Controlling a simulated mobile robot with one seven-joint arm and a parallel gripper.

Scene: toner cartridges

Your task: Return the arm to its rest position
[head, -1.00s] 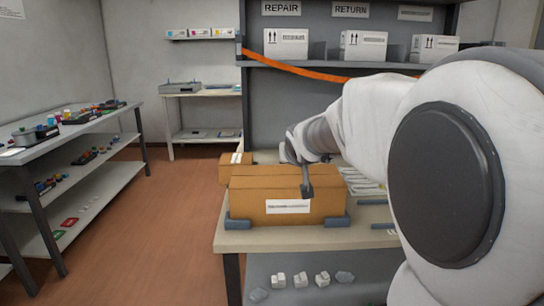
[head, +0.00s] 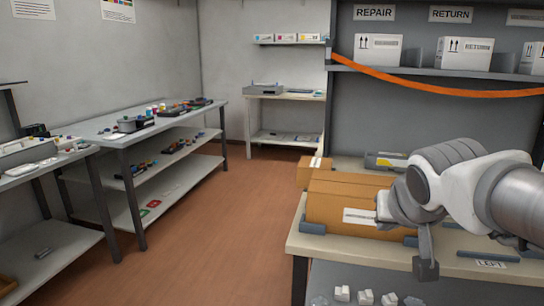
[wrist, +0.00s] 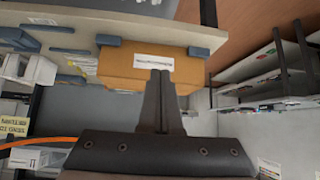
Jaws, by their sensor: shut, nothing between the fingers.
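My gripper (head: 428,268) hangs at the right in the head view, in front of the table edge, with my white and grey arm behind it. In the wrist view my gripper (wrist: 159,75) shows two dark fingers pressed together with nothing between them. A brown cardboard box (head: 330,207) with a white label sits on the table, left of the gripper; it also shows in the wrist view (wrist: 125,68). The gripper looks apart from the box. Part of the box is hidden behind my arm.
The table (head: 330,248) has blue-grey stops around the box. A shelf (head: 480,80) behind holds white boxes under REPAIR and RETURN signs, with an orange strap (head: 430,88) across it. Benches (head: 100,130) with small parts stand at the left. The brown floor (head: 215,235) between is clear.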

